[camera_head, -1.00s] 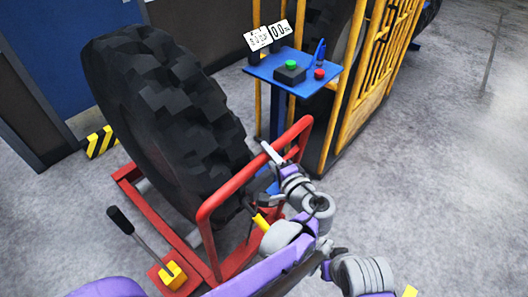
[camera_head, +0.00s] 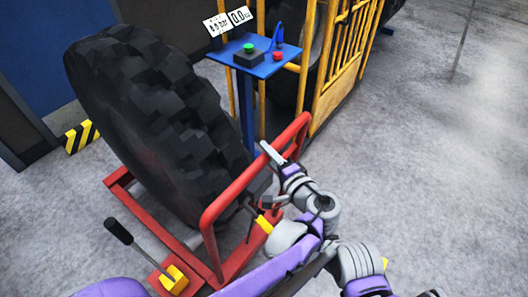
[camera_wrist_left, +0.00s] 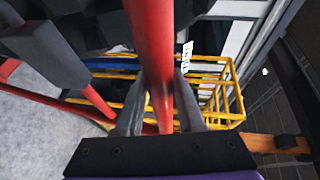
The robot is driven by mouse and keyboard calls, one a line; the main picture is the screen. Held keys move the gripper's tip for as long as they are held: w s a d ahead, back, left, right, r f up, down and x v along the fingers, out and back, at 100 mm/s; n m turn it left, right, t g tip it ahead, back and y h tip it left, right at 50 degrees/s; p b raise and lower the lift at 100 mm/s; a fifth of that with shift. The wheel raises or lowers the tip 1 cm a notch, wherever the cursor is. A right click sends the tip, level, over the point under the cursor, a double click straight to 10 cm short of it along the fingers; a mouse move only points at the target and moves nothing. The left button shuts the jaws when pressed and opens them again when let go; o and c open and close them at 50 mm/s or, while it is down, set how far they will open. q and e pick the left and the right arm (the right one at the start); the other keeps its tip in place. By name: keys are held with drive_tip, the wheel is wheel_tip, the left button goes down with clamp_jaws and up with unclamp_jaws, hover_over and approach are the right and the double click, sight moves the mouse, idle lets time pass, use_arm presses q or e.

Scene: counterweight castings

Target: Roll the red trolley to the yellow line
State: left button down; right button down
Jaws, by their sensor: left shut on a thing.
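The red trolley (camera_head: 224,268) stands on the grey floor with a big black tyre (camera_head: 150,110) on it. Its tubular handle rises on the near right side. My left gripper (camera_head: 278,153) is shut on the red handle tube. In the left wrist view the tube (camera_wrist_left: 150,45) passes between the fingers of my left gripper (camera_wrist_left: 162,115). A small yellow patch (camera_head: 385,263) shows beside my arm at the lower right; whether it is the yellow line, I cannot tell. My arm hides much of the floor there. I cannot make out my right gripper.
A yellow cage (camera_head: 340,75) stands behind the trolley. A blue stand (camera_head: 275,66) with green and red buttons is close beyond the handle. A black-and-yellow block (camera_head: 80,136) lies left of the tyre. The floor at right is clear.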

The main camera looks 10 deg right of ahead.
use_arm(q)
drive_tip(key=shift+f, duration=0.35)
drive_tip(key=shift+w+a, duration=0.1)
drive_tip(key=shift+a, duration=0.05)
drive_tip(key=c, duration=0.9)
unclamp_jaws()
drive_tip(key=o, duration=0.4)
drive_tip(key=shift+w+a, duration=0.1)
drive_tip(key=shift+w, duration=0.1)
drive_tip(key=shift+s, duration=0.1)
drive_tip(key=shift+d+r, duration=0.1)
drive_tip(key=shift+d, duration=0.1)
